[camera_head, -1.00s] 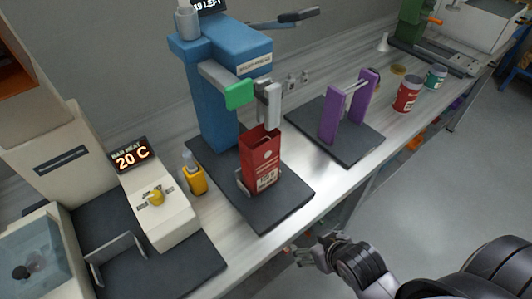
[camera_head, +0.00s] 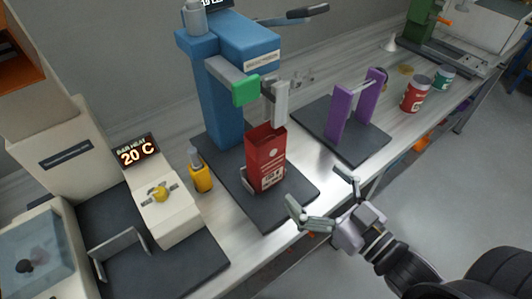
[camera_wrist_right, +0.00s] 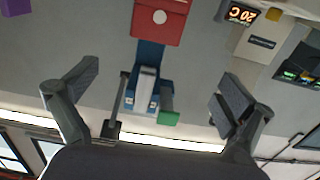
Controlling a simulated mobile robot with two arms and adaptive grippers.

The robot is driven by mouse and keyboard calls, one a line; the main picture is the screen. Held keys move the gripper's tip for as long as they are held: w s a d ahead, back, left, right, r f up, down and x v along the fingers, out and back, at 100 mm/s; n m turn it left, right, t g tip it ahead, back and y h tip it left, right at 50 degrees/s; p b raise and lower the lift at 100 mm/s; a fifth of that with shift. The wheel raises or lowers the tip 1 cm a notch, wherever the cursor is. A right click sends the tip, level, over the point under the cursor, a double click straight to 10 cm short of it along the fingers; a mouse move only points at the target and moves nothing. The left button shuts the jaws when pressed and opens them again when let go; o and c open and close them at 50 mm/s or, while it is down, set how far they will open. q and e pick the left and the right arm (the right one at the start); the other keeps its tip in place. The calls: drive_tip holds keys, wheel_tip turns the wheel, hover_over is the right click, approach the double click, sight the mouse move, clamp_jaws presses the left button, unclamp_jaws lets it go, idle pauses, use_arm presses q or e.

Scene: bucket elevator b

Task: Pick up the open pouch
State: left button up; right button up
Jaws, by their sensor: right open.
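The open pouch (camera_head: 265,160) is red with a white label and a white dot. It stands upright on the dark base plate of the blue machine, under the grey nozzle, its top open. In the right wrist view the pouch (camera_wrist_right: 160,22) shows at the top centre, upside down, beyond the fingers. My right gripper (camera_head: 322,199) is open and empty, at the bench's front edge, right of and nearer than the pouch, apart from it. In the wrist view its two fingers (camera_wrist_right: 158,95) are spread wide. My left gripper is not in view.
The blue machine (camera_head: 216,95) with a green block (camera_head: 246,90) stands behind the pouch. A yellow bottle (camera_head: 201,174) is to the left. A purple stand (camera_head: 340,113) and a red can (camera_head: 415,94) are to the right. A cream heat sealer (camera_head: 165,205) is at left.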

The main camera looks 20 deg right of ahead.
sight(274, 143)
drive_tip(key=p+x, duration=0.1)
drive_tip(key=x, duration=1)
drive_tip(key=shift+w, duration=0.1)
drive_tip(key=x, duration=0.1)
drive_tip(key=p+x, duration=0.1)
drive_tip(key=x, duration=0.1)
drive_tip(key=p+x, duration=0.1)
drive_tip(key=x, duration=0.1)
drive_tip(key=shift+w+d+f, duration=0.2)
drive_tip(key=shift+d, duration=0.2)
drive_tip(key=shift+w+a+f, duration=0.1)
drive_tip(key=shift+w+a, duration=0.1)
drive_tip(key=shift+w, duration=0.15)
drive_tip(key=shift+s, duration=0.1)
drive_tip(key=shift+c, duration=0.6)
drive_tip(key=c, duration=0.8)
